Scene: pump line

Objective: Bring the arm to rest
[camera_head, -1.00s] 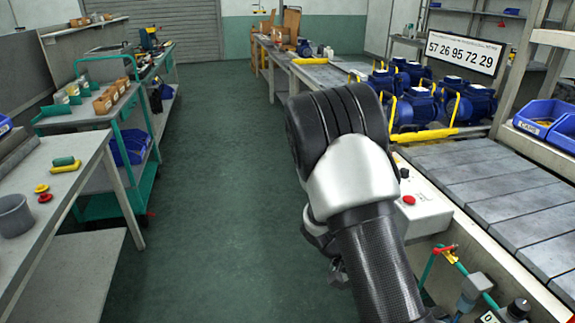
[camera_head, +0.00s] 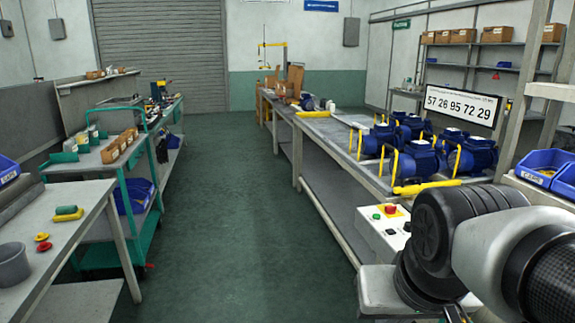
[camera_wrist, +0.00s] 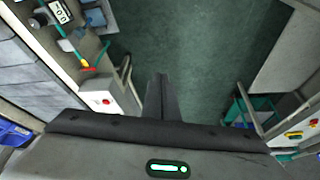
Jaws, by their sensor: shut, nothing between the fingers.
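My arm (camera_head: 500,250) shows at the lower right of the head view, with a black ribbed joint and a white link. It is bent beside the near end of the pump bench. My gripper (camera_wrist: 162,78) shows in the wrist view as dark fingers pressed together, empty, pointing out over the green floor. In the head view I cannot make out the fingers.
A white control box (camera_head: 372,232) with red and green buttons is close to my arm. Blue pumps (camera_head: 415,158) stand on the right bench. A teal cart (camera_head: 130,190) and a left bench (camera_head: 75,225) flank the clear green aisle (camera_head: 225,200).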

